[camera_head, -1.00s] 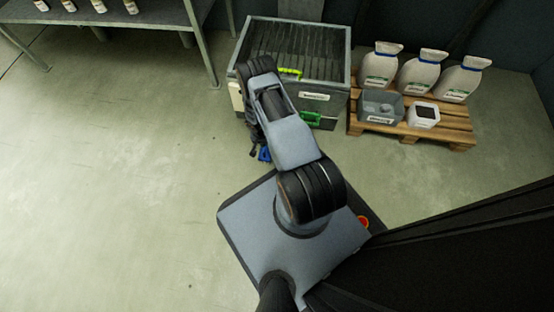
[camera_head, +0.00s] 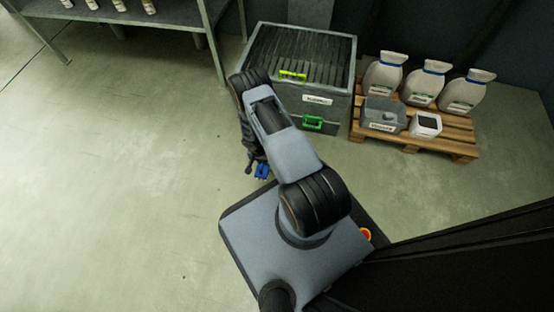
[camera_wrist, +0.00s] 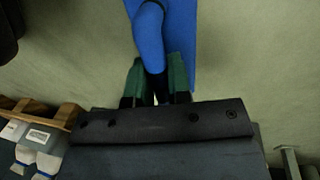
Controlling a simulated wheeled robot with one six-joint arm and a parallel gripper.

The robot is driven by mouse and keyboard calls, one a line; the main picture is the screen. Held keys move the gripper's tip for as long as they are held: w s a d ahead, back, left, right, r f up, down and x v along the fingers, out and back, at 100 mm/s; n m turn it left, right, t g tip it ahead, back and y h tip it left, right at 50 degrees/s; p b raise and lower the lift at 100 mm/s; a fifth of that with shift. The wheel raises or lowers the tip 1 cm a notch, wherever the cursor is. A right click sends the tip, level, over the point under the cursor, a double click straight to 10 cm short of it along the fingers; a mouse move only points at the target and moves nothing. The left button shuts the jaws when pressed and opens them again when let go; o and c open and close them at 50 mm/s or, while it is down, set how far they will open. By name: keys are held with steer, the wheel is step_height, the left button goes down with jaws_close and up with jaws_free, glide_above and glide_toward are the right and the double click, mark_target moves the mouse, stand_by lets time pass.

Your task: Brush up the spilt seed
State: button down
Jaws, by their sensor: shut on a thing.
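My gripper (camera_wrist: 156,86) shows in the wrist view, its green fingers shut on a blue tool (camera_wrist: 150,38). The tool has a rounded handle and a broad flat blue part behind it; it looks like a brush, but its bristles are not visible. In the head view the blue tool (camera_head: 262,171) shows below the dark wrist, over the open floor left of my base, and the fingers are hidden. I cannot make out spilt seed; only a few tiny dark specks (camera_head: 219,137) show on the floor.
A grey slatted bin (camera_head: 333,107) with green handles stands beyond my arm. Right of it, a wooden pallet (camera_head: 458,146) holds white sacks (camera_head: 383,75), a grey tub (camera_head: 384,115) and a white container (camera_head: 426,125). A shelf (camera_head: 180,23) stands upper left. The left floor is clear.

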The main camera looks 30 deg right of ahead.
steer(key=shift+s+a, duration=0.25)
steer(key=shift+a, duration=0.1)
step_height(320, 180, up, 2)
steer(key=shift+s+r+p, duration=0.15)
steer(key=shift+r+p, duration=0.05)
steer(key=shift+p, duration=0.45)
steer(key=shift+r+p, duration=1.8)
steer(key=shift+r, duration=1.05)
